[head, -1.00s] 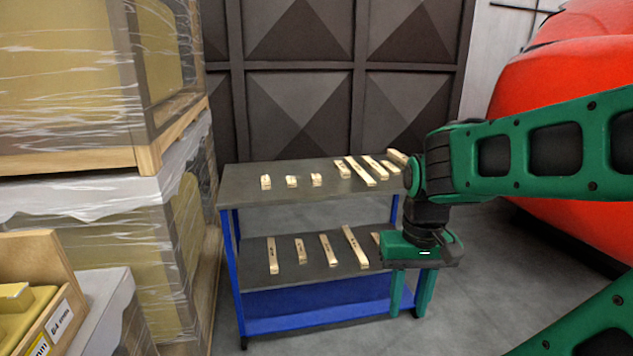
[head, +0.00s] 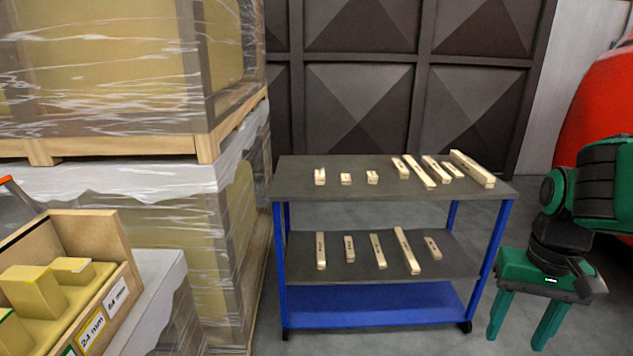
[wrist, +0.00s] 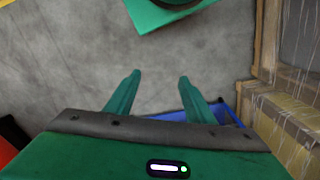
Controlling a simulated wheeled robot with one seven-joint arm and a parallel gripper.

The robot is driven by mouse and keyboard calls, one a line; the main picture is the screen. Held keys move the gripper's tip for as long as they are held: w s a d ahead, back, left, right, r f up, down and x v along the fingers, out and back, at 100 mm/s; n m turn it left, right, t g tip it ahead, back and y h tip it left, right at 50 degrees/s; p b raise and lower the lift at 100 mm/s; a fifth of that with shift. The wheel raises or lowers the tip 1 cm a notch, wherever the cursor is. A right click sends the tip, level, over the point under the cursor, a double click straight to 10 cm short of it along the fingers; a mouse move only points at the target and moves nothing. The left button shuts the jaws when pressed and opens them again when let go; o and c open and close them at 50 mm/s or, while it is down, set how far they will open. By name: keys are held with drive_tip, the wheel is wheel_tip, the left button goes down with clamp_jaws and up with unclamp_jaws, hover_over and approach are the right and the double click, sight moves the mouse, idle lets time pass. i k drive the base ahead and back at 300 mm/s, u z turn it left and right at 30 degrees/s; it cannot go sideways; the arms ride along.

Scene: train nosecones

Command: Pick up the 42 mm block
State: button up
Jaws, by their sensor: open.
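My gripper (head: 528,335) is open and empty in the head view, to the right of the blue cart and pointing down. It also shows in the wrist view (wrist: 158,82), with bare floor between its fingers. Several wooden blocks lie on the cart, among them a short one (head: 346,179) and a large long one (head: 472,169) on the top shelf, and a long one (head: 406,250) on the lower shelf. Their markings are too small to read, so I cannot tell which is the 42 mm block.
The cart's grey top shelf (head: 300,186) stands before a dark panelled wall. Wrapped pallets (head: 225,170) stand to its left. A wooden bin (head: 120,262) at the lower left holds yellow blocks and bears labels, one reading 24 mm. Grey floor (head: 400,343) is clear in front of the cart.

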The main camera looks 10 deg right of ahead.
sight(319, 175)
drive_tip(key=u, duration=0.45)
drive_tip(key=k, duration=0.55)
drive_tip(key=u, duration=0.95)
drive_tip(key=k, duration=0.75)
drive_tip(key=u, duration=0.55)
drive_tip(key=i, duration=0.55)
drive_tip(key=z, duration=0.75)
drive_tip(key=i, duration=1.45)
drive_tip(key=z, duration=1.2)
drive_tip(key=i, duration=0.85)
drive_tip(key=z, duration=1)
drive_tip(key=i, duration=0.5)
drive_tip(key=z, duration=0.4)
